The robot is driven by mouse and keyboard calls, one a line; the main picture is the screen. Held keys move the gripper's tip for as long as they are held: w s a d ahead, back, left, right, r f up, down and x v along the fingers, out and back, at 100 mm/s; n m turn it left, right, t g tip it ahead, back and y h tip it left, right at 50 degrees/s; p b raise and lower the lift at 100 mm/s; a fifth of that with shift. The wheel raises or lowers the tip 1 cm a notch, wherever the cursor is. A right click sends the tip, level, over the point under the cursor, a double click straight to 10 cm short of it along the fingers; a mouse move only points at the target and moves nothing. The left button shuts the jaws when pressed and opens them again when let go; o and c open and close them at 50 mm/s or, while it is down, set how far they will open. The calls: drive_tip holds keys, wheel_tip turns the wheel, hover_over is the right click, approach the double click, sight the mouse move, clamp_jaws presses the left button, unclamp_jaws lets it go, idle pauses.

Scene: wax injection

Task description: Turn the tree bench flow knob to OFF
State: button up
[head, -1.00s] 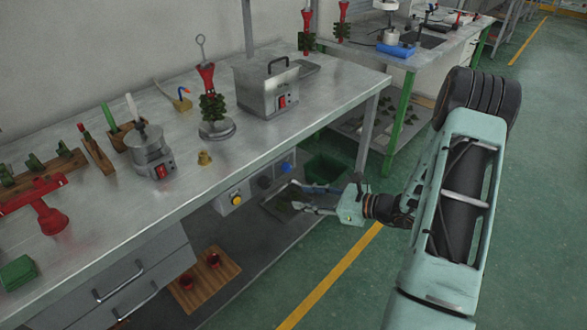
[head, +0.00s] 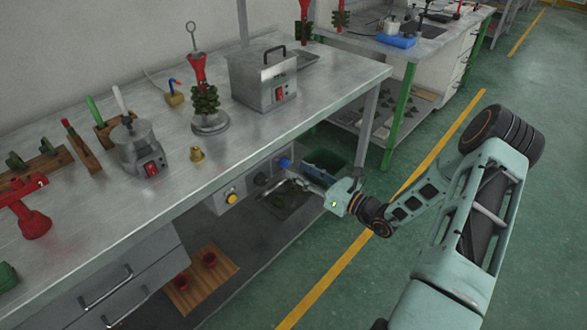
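Under the front edge of the near steel bench (head: 150,215) is a row of controls. It has a grey box with a yellow button (head: 232,198), a dark round knob (head: 261,180) and a blue knob (head: 285,163) at the right. No label is readable, so I cannot tell which one is the flow knob or how it is set. My gripper (head: 294,176) is under the bench edge, pointing left, just right of the blue and dark knobs. Its fingers look apart with nothing between them. I cannot tell whether a fingertip touches a knob.
A steel heater box (head: 262,78) and a wax tree on a stand (head: 212,122) are on the bench top. The green floor at right is clear.

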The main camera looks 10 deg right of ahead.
sight(288, 165)
drive_tip(key=shift+x, duration=1.55)
drive_tip(key=shift+c, duration=0.2)
clamp_jaws()
